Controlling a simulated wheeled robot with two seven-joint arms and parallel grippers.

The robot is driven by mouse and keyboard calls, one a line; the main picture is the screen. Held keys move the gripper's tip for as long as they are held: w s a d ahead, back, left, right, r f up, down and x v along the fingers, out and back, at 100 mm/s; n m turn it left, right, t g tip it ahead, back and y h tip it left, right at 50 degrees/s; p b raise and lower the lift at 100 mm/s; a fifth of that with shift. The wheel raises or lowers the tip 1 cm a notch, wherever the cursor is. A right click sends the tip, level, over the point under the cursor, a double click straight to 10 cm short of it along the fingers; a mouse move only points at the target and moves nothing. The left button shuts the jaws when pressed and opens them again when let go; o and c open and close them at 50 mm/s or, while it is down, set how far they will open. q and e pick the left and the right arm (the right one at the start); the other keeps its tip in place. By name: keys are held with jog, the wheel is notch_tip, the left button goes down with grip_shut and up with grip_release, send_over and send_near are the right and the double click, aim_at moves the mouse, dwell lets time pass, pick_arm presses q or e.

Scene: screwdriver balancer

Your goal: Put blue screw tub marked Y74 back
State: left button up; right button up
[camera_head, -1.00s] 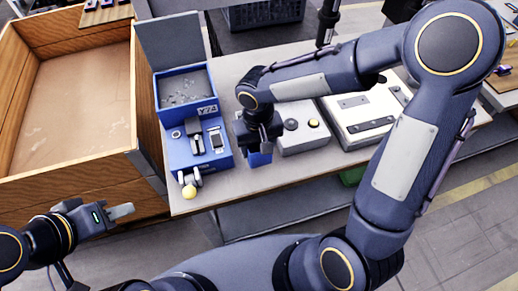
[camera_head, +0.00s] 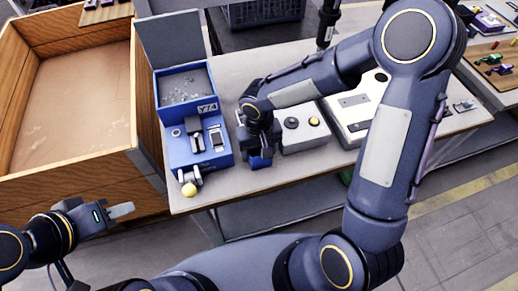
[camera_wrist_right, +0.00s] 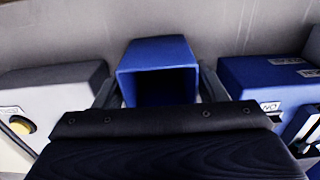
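The blue tub (camera_head: 262,161) is beneath my right gripper (camera_head: 261,150), near the bench's front edge, mostly hidden in the head view. In the right wrist view the tub (camera_wrist_right: 157,53) sits closely between the grey fingers of my right gripper (camera_wrist_right: 158,92), its dark mouth facing the camera. The fingers look shut on its sides. I cannot tell whether its base touches the bench, and its marking is hidden. The blue feeder (camera_head: 183,152) stands left of it, with a Y74-like label and screws in its tray. My left gripper (camera_head: 97,208) looks open and empty at lower left.
A grey box (camera_head: 303,139) with a yellow button stands close right of the tub. A white unit (camera_head: 352,107) is beyond it. A large wooden crate (camera_head: 75,164) borders the bench (camera_head: 225,187) at left. A narrow bare strip runs along the bench front.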

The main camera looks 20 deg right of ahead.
jog(key=shift+o, duration=1.1)
notch_tip(320, 180, up, 12)
jog(key=shift+r+p, duration=0.25)
jog(key=shift+p, duration=0.2)
jog(key=s+d+r+m+t+y, duration=0.1)
jog(key=s+d, duration=0.3)
jog(key=s, duration=0.4)
jog(key=s+d+r+m+t+y, duration=0.1)
jog(key=s+d+r+t+y, duration=0.1)
jog(key=s, duration=0.6)
jog(key=shift+d+r+t+y, duration=0.4)
jog(key=shift+d+r+t, duration=0.35)
jog(key=shift+d+t, duration=0.7)
jog(key=shift+s+d, duration=0.1)
jog(key=shift+d, duration=0.05)
